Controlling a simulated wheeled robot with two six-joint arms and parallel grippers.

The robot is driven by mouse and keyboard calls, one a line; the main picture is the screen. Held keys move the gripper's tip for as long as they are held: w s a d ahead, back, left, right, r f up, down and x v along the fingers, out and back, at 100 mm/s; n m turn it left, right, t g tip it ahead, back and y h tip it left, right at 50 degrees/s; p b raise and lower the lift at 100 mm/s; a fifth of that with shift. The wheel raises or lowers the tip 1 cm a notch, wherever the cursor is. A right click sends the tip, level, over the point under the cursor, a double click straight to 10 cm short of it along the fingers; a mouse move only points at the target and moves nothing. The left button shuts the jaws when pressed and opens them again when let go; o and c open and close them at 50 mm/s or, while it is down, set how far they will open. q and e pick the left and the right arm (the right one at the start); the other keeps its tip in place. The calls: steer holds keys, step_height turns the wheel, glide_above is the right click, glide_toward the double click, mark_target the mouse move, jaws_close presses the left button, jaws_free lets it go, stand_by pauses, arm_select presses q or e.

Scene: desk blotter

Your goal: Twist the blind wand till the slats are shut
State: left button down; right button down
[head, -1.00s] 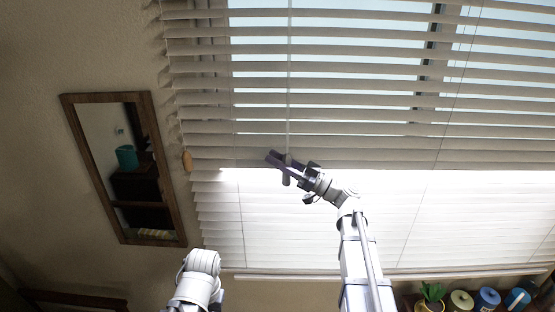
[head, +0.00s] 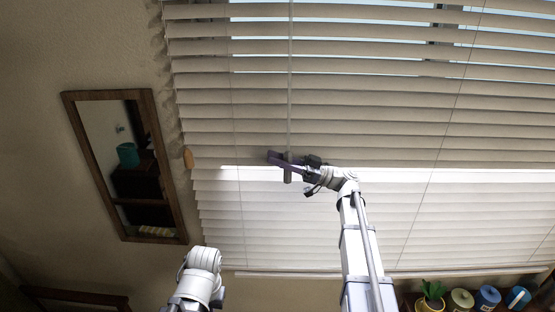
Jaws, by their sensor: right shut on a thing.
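The blind (head: 350,105) fills the upper right of the head view. Its slats are tilted far over. Thin strips of window still show between the upper slats, and a bright band of light crosses lower down. The wand (head: 290,95) hangs upright in front of the slats. My right gripper (head: 285,160) is shut on the wand near its lower end, which sticks out just below the fingers. In the head view my left arm shows at the bottom left, but its gripper fingers cannot be made out.
A wood-framed mirror (head: 163,220) hangs on the wall to the left. A potted plant (head: 432,291) and several canisters (head: 487,297) stand at the lower right, below the blind's bottom rail (head: 330,274).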

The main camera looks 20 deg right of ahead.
steer(key=c, duration=0.7)
jaws_free()
steer(key=shift+o, duration=0.2)
steer(key=b+v, duration=0.3)
steer(key=v, duration=0.5)
